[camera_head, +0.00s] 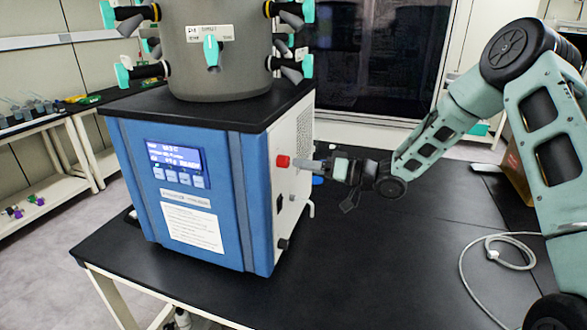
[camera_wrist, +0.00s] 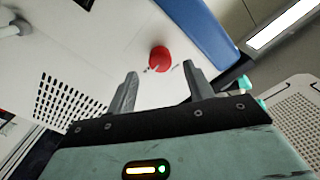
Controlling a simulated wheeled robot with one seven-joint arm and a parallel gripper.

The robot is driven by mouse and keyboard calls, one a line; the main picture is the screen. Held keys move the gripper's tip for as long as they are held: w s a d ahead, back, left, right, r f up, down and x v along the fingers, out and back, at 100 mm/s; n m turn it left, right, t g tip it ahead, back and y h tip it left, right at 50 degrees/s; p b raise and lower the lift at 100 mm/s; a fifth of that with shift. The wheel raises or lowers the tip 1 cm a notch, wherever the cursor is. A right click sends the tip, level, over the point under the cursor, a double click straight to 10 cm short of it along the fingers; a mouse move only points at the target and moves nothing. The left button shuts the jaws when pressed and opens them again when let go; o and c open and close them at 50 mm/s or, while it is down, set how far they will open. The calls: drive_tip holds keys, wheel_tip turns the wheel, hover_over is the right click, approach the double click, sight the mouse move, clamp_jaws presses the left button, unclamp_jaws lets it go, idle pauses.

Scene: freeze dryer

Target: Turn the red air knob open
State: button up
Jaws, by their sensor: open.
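The red air knob (camera_head: 283,161) sits on the right side panel of the blue freeze dryer (camera_head: 222,190), near its front edge. My gripper (camera_head: 305,164) reaches in from the right, level with the knob, with its fingertips close to it. In the wrist view the round red knob (camera_wrist: 159,59) shows just beyond and between the two fingertips of my gripper (camera_wrist: 162,76). The fingers are apart and nothing is between them. I cannot tell whether a fingertip touches the knob.
The dryer stands on a black table (camera_head: 400,235). A grey chamber (camera_head: 217,50) with teal-handled valves is on top. A white hose fitting (camera_head: 309,208) sticks out lower on the side panel. A pale cable (camera_head: 490,250) lies on the table at right. The table's middle is clear.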

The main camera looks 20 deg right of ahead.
drive_tip(key=b+v, duration=0.3)
drive_tip(key=v, duration=1)
